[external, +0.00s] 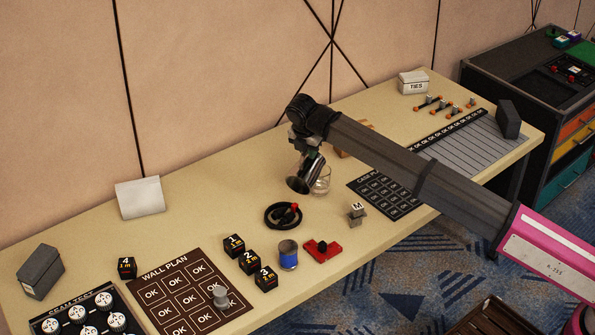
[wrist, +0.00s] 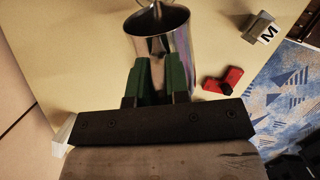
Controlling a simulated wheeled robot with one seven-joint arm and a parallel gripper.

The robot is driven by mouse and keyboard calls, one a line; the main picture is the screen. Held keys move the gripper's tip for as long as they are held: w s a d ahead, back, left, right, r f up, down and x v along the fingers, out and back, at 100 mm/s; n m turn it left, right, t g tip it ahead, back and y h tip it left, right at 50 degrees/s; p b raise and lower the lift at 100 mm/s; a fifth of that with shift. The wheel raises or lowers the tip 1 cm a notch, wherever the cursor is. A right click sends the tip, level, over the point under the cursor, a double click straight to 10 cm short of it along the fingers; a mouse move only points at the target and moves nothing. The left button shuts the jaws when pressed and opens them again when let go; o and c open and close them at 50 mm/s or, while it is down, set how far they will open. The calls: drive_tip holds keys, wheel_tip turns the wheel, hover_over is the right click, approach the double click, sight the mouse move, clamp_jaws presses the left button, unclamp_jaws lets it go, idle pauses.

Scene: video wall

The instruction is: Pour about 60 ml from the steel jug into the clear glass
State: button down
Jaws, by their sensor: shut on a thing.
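The steel jug (external: 302,179) hangs in my gripper (external: 310,157) above the table. It is strongly tilted, its mouth facing down and to the left in the external view. In the wrist view the shiny jug (wrist: 155,42) sits between the green fingers of my gripper (wrist: 161,70), which is shut on it. The clear glass (external: 323,182) stands upright on the table, just right of the jug's mouth and partly behind the jug. I cannot make out the glass in the wrist view. No stream shows, and the liquid levels cannot be told.
A black cable coil (external: 283,215) lies in front of the jug. A red clamp-like piece (external: 322,250), a blue-banded cup (external: 288,255) and a block marked M (external: 357,212) stand nearer the front edge. The dark case panel (external: 387,195) lies to the right.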

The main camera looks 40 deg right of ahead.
sight(301, 165)
drive_tip(key=shift+w+d+r, duration=0.1)
drive_tip(key=shift+d, duration=0.15)
idle(0.3)
drive_tip(key=shift+a, duration=0.1)
drive_tip(key=shift+s+a+f+h, duration=0.15)
drive_tip(key=shift+s+a+h, duration=0.1)
drive_tip(key=shift+a, duration=0.2)
drive_tip(key=shift+s+a+f+h, duration=0.15)
drive_tip(key=shift+s+a, duration=0.05)
drive_tip(key=shift+a, duration=0.2)
drive_tip(key=shift+s+a+f+t+h, duration=0.25)
drive_tip(key=shift+a+f+t+h, duration=0.5)
drive_tip(key=shift+h, duration=0.35)
drive_tip(key=shift+s+a+f+t+h, duration=0.25)
drive_tip(key=shift+a+f+h, duration=0.3)
drive_tip(key=shift+h, duration=0.25)
drive_tip(key=shift+f, duration=0.1)
